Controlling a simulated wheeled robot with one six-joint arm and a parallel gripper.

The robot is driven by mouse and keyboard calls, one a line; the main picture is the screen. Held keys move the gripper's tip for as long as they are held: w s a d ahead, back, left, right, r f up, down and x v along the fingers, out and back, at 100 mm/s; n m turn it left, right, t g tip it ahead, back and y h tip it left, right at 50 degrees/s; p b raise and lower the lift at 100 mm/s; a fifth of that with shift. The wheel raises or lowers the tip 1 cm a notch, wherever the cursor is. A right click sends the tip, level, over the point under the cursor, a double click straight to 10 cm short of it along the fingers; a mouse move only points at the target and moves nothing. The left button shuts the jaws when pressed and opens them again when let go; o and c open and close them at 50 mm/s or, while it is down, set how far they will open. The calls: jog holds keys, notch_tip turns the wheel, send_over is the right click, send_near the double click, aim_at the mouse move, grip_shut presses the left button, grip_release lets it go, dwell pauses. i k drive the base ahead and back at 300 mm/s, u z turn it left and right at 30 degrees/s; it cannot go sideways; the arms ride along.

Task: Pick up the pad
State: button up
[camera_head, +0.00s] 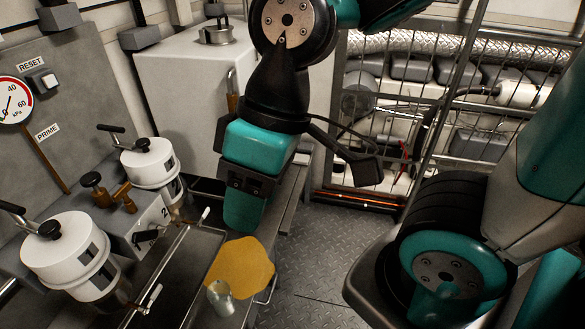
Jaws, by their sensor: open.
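The pad appears to be the flat orange-yellow piece (240,266) with an uneven outline, lying on the grey shelf at lower centre. My gripper (243,222) hangs from the arm just above and behind the pad in the picture, pointing down. It is open, with nothing seen in it. Its two fingers overlap from this angle, so the gap between them is hidden. The gripper looks apart from the pad, though its exact height above it is hard to tell.
A small pale metal cup (220,298) stands at the pad's near edge. Two white canisters (72,254) (150,163) with handles and a rail stand to the left. A white box (186,90) is behind. A wire grille (420,95) stands at right; patterned floor (325,262) is clear.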

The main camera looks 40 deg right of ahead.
aim_at(299, 158)
jog(key=z, duration=0.5)
jog(key=k, duration=0.6)
jog(key=z, duration=1.4)
jog(key=i, duration=0.75)
jog(key=z, duration=0.65)
jog(key=i, duration=0.75)
jog(key=u, duration=0.45)
jog(key=i, duration=0.6)
jog(key=u, duration=1.1)
jog(key=i, duration=0.4)
jog(key=u, duration=0.45)
